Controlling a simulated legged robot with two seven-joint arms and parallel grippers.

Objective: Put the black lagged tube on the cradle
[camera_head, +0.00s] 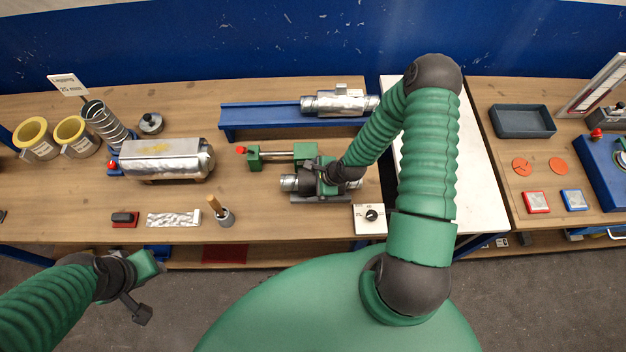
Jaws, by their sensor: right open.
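The black lagged tube (303,184) lies level, its bright metal ends showing left and right of my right gripper. It sits over a low grey cradle (322,199), and seems to rest on it, but the hand hides most of the contact. My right gripper (326,182) is open, at the tube's middle and right part. Its fingers blend with the dark tube, so I cannot tell whether they touch it. My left gripper (143,288) hangs low in front of the bench, away from the tube, with nothing visible in it; its jaw state is unclear.
A green clamp fixture (254,158) stands just behind the tube. A blue rail (262,117) with a silver duct (340,103) lies farther back. A large silver cylinder (168,160) is at left. A dial box (370,218) and brush (221,212) stand near the front edge.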

